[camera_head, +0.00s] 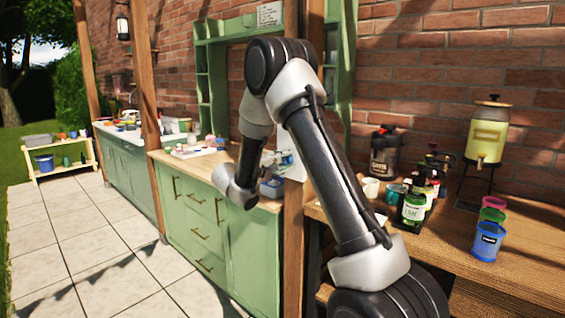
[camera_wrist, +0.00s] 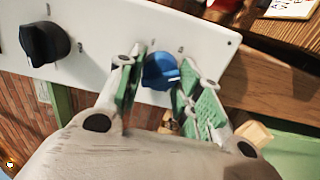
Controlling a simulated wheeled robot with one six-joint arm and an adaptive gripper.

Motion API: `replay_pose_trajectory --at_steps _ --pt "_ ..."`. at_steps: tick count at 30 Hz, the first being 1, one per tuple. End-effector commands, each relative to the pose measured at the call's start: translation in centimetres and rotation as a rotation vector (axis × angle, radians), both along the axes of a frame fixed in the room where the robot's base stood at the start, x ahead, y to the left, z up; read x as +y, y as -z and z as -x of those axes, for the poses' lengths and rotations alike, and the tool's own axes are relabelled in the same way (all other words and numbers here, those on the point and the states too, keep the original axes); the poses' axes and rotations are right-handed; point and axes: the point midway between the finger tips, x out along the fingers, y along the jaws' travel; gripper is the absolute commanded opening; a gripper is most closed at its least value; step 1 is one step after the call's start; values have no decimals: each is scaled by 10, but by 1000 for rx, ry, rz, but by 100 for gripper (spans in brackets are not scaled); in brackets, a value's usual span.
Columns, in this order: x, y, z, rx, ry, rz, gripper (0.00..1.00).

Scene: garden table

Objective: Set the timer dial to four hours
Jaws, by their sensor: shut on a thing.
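In the wrist view a blue dial (camera_wrist: 160,72) sits on a white panel (camera_wrist: 90,45), with small marks around it. My gripper (camera_wrist: 168,92) has its green-padded fingers on either side of the blue dial and is shut on it. A black dial (camera_wrist: 45,43) is on the same panel to the left, apart from my gripper. The marks are too small to read, so I cannot tell the setting. In the head view my arm reaches to the green counter, and the dial and fingertips are hidden or too small to make out.
A wooden post (camera_head: 294,225) stands close to my arm. On the right-hand wooden table (camera_head: 530,262) are bottles (camera_head: 414,206), a yellow drink dispenser (camera_head: 487,135) and a blue cup (camera_head: 487,242). The green counter (camera_head: 195,225) runs along the brick wall. The tiled floor at left is clear.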

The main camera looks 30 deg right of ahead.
Motion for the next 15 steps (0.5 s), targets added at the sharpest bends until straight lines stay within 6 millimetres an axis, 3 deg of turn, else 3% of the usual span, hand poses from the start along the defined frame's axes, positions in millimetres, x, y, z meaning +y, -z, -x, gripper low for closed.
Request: replay_pose_trajectory --at_steps 15 --pt "1 0 0 -334 -1 -122 12"
